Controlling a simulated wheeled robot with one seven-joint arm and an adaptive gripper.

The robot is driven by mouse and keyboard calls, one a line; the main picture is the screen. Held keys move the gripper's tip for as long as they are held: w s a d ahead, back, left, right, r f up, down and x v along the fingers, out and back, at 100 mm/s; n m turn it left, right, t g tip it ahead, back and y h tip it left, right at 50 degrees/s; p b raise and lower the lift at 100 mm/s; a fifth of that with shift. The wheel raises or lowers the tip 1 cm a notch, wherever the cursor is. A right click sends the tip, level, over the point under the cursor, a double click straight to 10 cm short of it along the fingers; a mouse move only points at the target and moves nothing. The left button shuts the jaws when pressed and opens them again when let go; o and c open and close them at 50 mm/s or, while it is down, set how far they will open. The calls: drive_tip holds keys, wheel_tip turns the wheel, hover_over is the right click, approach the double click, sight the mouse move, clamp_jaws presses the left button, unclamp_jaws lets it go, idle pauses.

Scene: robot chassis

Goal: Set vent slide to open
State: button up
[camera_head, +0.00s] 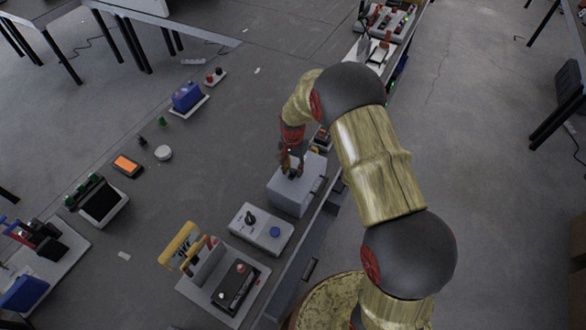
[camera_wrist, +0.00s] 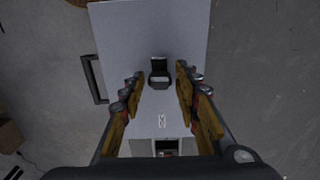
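A light grey box (camera_head: 290,192) stands below my gripper (camera_head: 291,170) in the head view. In the wrist view the box's grey top (camera_wrist: 180,30) carries a small dark knob (camera_wrist: 160,73), which looks like the slide. My gripper (camera_wrist: 160,76) is open, with its fingers on either side of the knob and visible gaps to it. Whether the fingertips are level with the knob cannot be told. A small label on the box below the knob is too small to read. In the head view my gripper hides the knob.
A grey panel with a black knob and blue button (camera_head: 262,228) lies in front of the box. A yellow-handled device (camera_head: 181,246) stands nearer. A blue device (camera_head: 187,96) and an orange-screened unit (camera_head: 127,165) lie to the left. A dark handle (camera_wrist: 94,79) sticks out from the box's side.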

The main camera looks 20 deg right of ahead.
clamp_jaws()
idle(0.6)
